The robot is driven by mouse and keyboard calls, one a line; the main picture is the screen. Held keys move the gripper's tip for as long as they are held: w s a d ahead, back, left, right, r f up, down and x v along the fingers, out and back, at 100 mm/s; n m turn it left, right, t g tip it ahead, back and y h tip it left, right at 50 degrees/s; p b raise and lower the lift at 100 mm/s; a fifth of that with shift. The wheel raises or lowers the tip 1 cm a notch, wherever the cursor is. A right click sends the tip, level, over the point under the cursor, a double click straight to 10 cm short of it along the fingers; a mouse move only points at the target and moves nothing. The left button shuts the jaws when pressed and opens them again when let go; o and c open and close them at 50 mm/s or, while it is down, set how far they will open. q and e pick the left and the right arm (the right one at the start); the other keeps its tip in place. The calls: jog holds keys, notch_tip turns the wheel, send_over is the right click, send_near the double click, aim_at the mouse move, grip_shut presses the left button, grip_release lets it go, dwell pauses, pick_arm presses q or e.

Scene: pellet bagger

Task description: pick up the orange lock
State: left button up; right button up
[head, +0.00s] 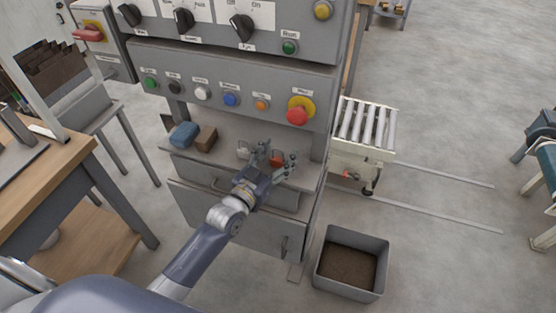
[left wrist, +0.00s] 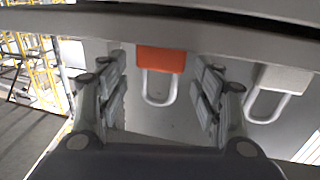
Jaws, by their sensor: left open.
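The orange lock (left wrist: 161,60) lies on the shelf in the left wrist view, its body toward the back and its pale U-shaped shackle toward me. It also shows in the head view (head: 276,161), partly covered by my gripper. My left gripper (left wrist: 160,88) is open, with one finger on each side of the lock and clear gaps to both. In the head view my left gripper (head: 275,158) reaches onto the shelf under the button panel. My right gripper is not in view.
The shelf (head: 222,158) sits below the button panel (head: 225,92), whose edge overhangs my gripper. A blue item (head: 184,135) and a brown block (head: 206,139) lie at its left. A roller conveyor (head: 366,124) stands right; a grey bin (head: 350,284) of brown material is on the floor.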

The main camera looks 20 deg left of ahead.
pick_arm(q)
jog(key=shift+w, duration=0.2)
jog(key=c, duration=1.2)
jog(key=shift+r, duration=0.15)
